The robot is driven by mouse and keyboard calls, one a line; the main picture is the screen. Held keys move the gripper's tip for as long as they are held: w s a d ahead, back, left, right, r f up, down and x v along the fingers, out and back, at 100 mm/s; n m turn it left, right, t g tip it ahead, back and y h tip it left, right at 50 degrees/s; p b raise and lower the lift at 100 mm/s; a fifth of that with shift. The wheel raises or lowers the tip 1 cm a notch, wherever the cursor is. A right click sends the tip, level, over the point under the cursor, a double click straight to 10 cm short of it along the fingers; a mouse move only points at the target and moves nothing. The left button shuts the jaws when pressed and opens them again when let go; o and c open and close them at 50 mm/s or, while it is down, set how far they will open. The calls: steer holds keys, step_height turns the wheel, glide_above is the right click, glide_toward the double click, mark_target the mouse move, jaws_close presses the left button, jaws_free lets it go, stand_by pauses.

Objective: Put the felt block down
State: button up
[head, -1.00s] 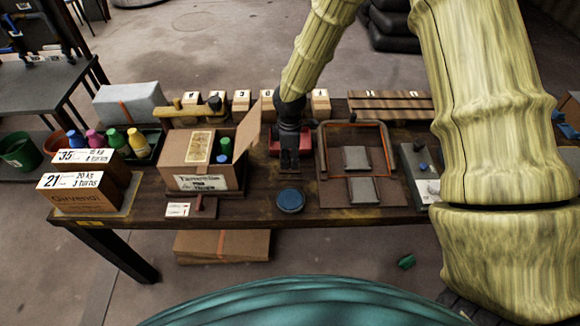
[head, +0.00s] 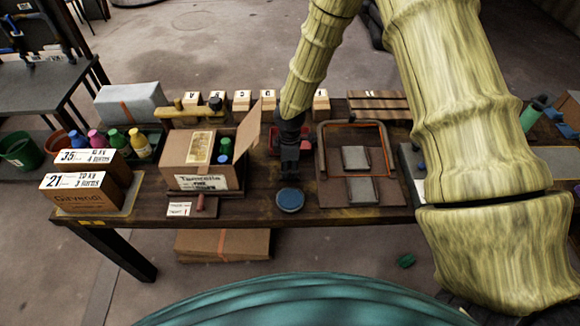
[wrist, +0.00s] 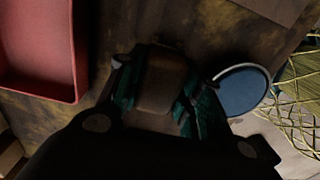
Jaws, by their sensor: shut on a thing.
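My gripper (head: 289,176) hangs over the wooden bench (head: 330,223), just behind a round blue disc (head: 291,200). In the wrist view my gripper (wrist: 160,100) is shut on a brownish block (wrist: 161,78), which I take to be the felt block. The block sits between the two dark green fingers, above the bench top. Its lower side is hidden, so I cannot tell whether it touches the bench. The blue disc also shows in the wrist view (wrist: 243,90), beside the fingers on the right. In the head view the block is hidden by the gripper.
A red tray (wrist: 78,70) lies left of the gripper in the wrist view. An open cardboard box (head: 190,181) with bottles stands left of the gripper in the head view. A framed board with grey pads (head: 358,190) lies to the right. Lettered blocks stand behind.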

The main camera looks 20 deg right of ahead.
mark_target(290, 165)
steer(key=shift+f, duration=0.35)
steer(key=o, duration=1)
steer(key=shift+r, duration=0.1)
steer(key=shift+r+b, duration=1.25)
steer(key=shift+r, duration=5.05)
